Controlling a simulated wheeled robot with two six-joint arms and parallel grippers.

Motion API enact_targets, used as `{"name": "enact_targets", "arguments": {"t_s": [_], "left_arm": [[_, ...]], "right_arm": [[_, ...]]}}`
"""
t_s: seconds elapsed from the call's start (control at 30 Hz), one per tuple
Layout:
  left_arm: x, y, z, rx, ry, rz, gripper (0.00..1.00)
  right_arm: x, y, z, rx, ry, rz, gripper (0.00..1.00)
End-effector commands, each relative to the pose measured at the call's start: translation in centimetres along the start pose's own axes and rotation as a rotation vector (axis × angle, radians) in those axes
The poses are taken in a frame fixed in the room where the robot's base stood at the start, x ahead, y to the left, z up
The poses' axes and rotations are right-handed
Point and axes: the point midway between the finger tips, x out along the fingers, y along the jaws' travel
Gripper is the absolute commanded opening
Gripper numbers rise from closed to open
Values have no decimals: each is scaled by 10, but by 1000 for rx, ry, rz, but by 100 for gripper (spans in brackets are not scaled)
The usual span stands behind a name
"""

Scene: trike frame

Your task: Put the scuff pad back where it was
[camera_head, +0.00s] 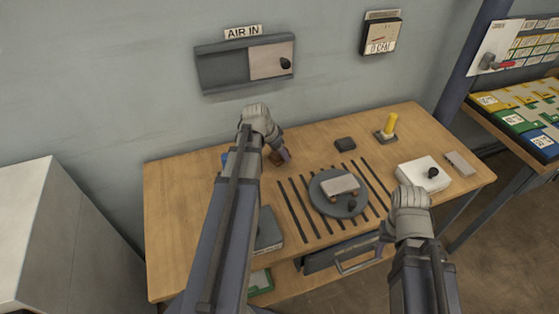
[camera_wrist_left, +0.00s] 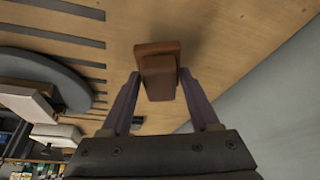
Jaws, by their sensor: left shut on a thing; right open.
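The scuff pad appears to be the reddish-brown block (camera_wrist_left: 158,78) between my left gripper's fingers in the left wrist view. My left gripper (camera_head: 281,156) is shut on it over the back part of the wooden bench (camera_head: 185,210), left of the round grey plate. In the head view the block is small and partly hidden by the hand. I cannot tell whether it touches the bench top. My right gripper (camera_head: 385,232) is open and empty near the bench's front edge, in front of the white box.
Dark slots (camera_head: 292,210) run across the bench around the round grey plate (camera_head: 322,203), which carries a pale block (camera_head: 342,185). A dark block (camera_head: 345,144), a yellow cylinder (camera_head: 390,124) and a white box (camera_head: 420,173) stand to the right. A grey item (camera_head: 268,232) lies front left.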

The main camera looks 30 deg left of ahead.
Motion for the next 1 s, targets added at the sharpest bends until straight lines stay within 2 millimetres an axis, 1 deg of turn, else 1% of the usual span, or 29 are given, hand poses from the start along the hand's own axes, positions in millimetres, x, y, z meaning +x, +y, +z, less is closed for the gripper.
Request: {"name": "enact_targets", "arguments": {"t_s": [0.03, 0.13, 0.2, 0.43, 0.57, 0.6, 0.87, 1.0], "left_arm": [[12, 0, 5, 0, 0, 0, 9], [22, 0, 9, 0, 0, 0, 9], [24, 0, 10, 0, 0, 0, 9], [21, 0, 9, 0, 0, 0, 9], [25, 0, 10, 0, 0, 0, 9], [25, 0, 10, 0, 0, 0, 62], [24, 0, 10, 0, 0, 0, 91], [24, 0, 10, 0, 0, 0, 91]], "right_arm": [[13, -1, -1, 0, 0, 0, 50], [24, -2, -1, 0, 0, 0, 50], [26, -2, -2, 0, 0, 0, 50], [23, -2, -1, 0, 0, 0, 50], [27, -3, -2, 0, 0, 0, 50], [27, -3, -2, 0, 0, 0, 50], [26, -2, -2, 0, 0, 0, 50], [26, -2, -2, 0, 0, 0, 50]]}}
